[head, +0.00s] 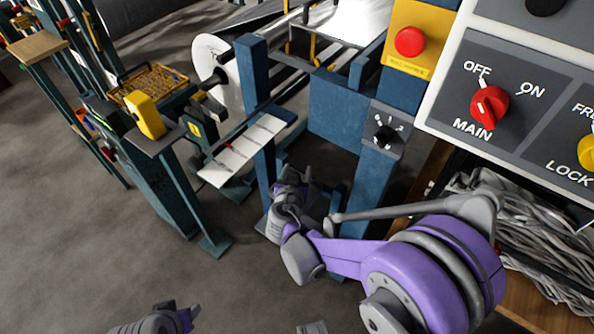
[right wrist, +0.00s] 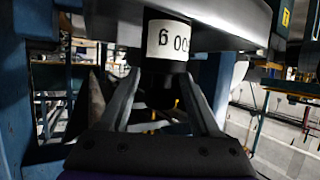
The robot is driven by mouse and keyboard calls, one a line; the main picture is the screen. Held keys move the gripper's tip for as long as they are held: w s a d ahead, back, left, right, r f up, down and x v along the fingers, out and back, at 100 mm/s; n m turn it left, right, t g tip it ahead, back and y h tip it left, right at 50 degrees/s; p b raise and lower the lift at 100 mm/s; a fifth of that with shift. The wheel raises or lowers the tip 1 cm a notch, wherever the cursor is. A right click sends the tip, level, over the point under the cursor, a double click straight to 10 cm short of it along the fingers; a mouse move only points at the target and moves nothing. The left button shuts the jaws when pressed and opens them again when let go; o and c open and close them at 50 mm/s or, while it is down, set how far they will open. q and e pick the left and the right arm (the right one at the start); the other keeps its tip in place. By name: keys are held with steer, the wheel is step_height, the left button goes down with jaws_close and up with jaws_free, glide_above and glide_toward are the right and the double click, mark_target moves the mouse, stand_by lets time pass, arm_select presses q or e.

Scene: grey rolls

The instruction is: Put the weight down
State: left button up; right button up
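The weight (right wrist: 166,40) shows in the right wrist view as a dark cylinder with a white label whose black print looks upside down. My right gripper (right wrist: 160,82) has its two fingers on either side of the weight's dark lower part and seems shut on it. In the head view my right gripper (head: 305,180) is low between the blue posts, and the weight cannot be made out there. My left gripper (head: 178,318) is only partly in view at the bottom edge, and its opening cannot be judged.
A large grey rounded metal part (right wrist: 235,22) is close around the label. Blue machine posts (head: 375,180) stand beside my right arm. A control panel (head: 520,95) with a red MAIN knob is at the upper right. Grey floor (head: 110,240) is open at the left.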

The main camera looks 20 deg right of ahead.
steer(key=shift+r, duration=0.1)
steer(key=shift+s+a+r, duration=0.1)
steer(key=shift+r, duration=0.1)
steer(key=p+v, duration=0.2)
steer(key=v, duration=1)
steer(key=s+d+f+n+g+y, duration=0.2)
steer(key=s+d+g, duration=0.4)
steer(key=s+d, duration=0.35)
steer(key=s+a+n+g+y, duration=0.1)
steer(key=s+a+n+y, duration=0.2)
steer(key=s, duration=0.6)
steer(key=shift+s+g+y, duration=0.25)
steer(key=shift+g+y, duration=0.05)
steer(key=shift+y, duration=0.1)
steer(key=shift+d+f, duration=0.1)
steer(key=shift+c, duration=0.3)
